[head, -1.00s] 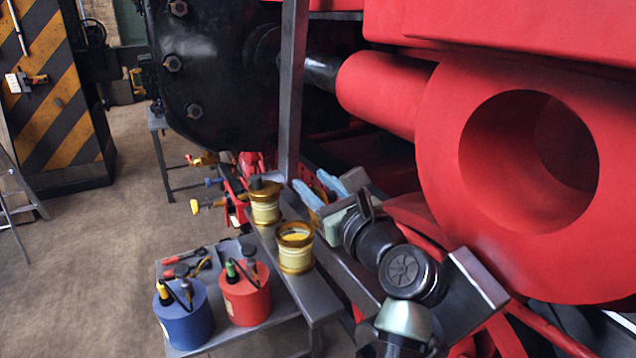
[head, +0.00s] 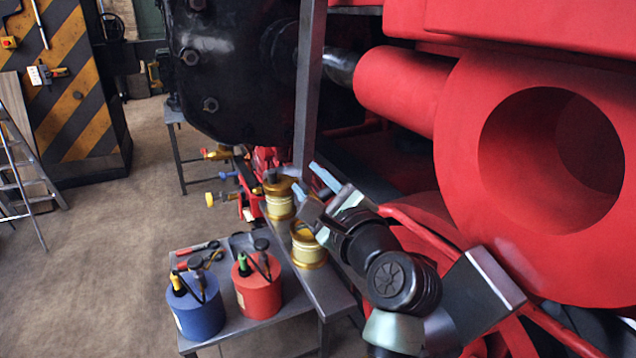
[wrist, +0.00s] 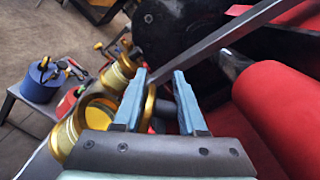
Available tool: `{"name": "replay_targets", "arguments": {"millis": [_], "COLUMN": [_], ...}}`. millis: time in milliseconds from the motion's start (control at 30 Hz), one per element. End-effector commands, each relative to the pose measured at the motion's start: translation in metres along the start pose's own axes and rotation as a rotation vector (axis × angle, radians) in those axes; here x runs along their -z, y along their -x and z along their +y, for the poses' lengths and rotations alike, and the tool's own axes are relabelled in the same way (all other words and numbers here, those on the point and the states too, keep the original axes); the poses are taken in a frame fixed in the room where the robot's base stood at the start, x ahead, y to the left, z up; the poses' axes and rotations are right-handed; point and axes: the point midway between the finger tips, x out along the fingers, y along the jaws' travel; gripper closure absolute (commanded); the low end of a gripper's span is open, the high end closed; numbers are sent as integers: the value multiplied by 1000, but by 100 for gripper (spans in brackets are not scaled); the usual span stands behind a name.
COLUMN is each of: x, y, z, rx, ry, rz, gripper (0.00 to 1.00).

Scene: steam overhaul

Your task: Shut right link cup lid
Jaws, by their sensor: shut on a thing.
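Two brass cups stand on the grey bar in the head view. The farther cup (head: 279,204) is covered by a top with a dark knob. The nearer cup (head: 308,247) has its rim partly hidden by my gripper (head: 309,180). In the wrist view, the nearer cup (wrist: 66,138) is at the lower left, with a yellow inside surface beside it. A gold lid (wrist: 150,104) stands nearly edge-on between the pale blue fingers of my gripper (wrist: 159,73), against the left finger. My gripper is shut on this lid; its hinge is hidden.
A blue pot (head: 196,306) and a red pot (head: 258,287) stand on a low grey table (head: 235,335) left of the bar. A grey upright post (head: 309,90) rises just behind my gripper. Large red machinery (head: 470,150) closes off the right side.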

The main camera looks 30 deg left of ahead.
Motion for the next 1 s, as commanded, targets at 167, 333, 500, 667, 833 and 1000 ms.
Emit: {"name": "replay_targets", "arguments": {"millis": [167, 333, 500, 667, 833, 1000], "x": [-1, -3, -4, -4, -4, -5], "y": [1, 1, 1, 1, 1, 1], "z": [7, 15, 22, 27, 32, 34], "rx": [2, 2, 3, 3, 3, 4], "ry": [137, 271, 402, 512, 605, 667], "rz": [2, 2, 3, 2, 2, 3], "gripper": [100, 100, 100, 100, 100, 100]}}
